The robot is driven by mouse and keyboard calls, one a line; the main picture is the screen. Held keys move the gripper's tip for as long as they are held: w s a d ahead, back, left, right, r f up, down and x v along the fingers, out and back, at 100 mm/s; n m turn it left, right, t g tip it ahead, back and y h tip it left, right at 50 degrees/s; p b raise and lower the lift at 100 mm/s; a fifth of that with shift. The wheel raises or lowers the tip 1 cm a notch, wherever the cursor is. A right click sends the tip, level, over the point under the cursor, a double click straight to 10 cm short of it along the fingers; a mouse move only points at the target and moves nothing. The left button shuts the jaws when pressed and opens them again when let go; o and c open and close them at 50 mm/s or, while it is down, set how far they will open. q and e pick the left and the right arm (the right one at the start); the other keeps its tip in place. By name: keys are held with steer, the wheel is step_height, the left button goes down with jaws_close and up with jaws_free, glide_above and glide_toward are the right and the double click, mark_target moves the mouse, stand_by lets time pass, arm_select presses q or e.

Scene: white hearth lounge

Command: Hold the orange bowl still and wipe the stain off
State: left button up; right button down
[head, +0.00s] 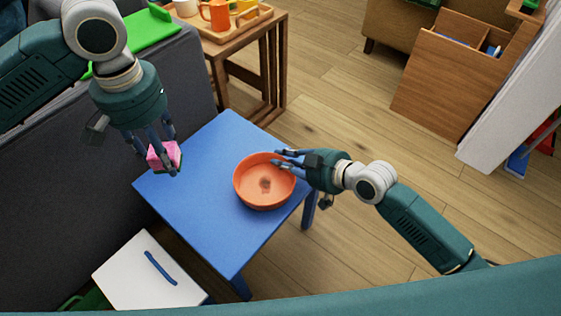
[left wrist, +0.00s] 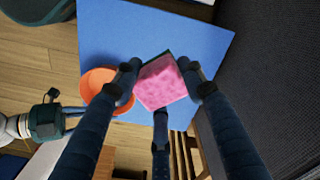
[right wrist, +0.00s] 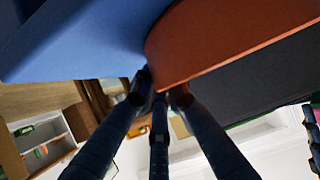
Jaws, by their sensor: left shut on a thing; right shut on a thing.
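The orange bowl (head: 250,200) stands upright on the blue table (head: 215,245). My left gripper (head: 166,165) is shut on a pink sponge (head: 158,153) with a dark green side. It holds the sponge above the table's left part, left of the bowl and apart from it. The sponge (left wrist: 160,84) sits between the fingers in the left wrist view.
A dark grey sofa (head: 60,185) borders the table's left side. A white board (head: 135,280) with a blue handle lies at the front left. Wooden floor is open at right.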

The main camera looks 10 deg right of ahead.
stand_by(0.3)
arm_select(q)
steer(key=shift+g+h, duration=0.3)
steer(key=d+f, duration=0.3)
steer(key=d, duration=0.3)
steer(key=w+d+f, duration=0.1)
steer(key=d+f, duration=0.3)
steer(key=d, duration=0.3)
steer(key=w+d+f, duration=0.1)
steer(key=d+f, duration=0.2)
steer(key=d, duration=0.4)
steer(key=shift+w+f, duration=0.2)
steer(key=shift+f, duration=0.2)
steer(key=shift+d+f, duration=0.2)
steer(key=shift+f, duration=0.05)
glide_above(270, 188)
steer(key=shift+a+f, duration=0.15)
steer(key=shift+f, duration=1.9)
steer(key=shift+f, duration=0.65)
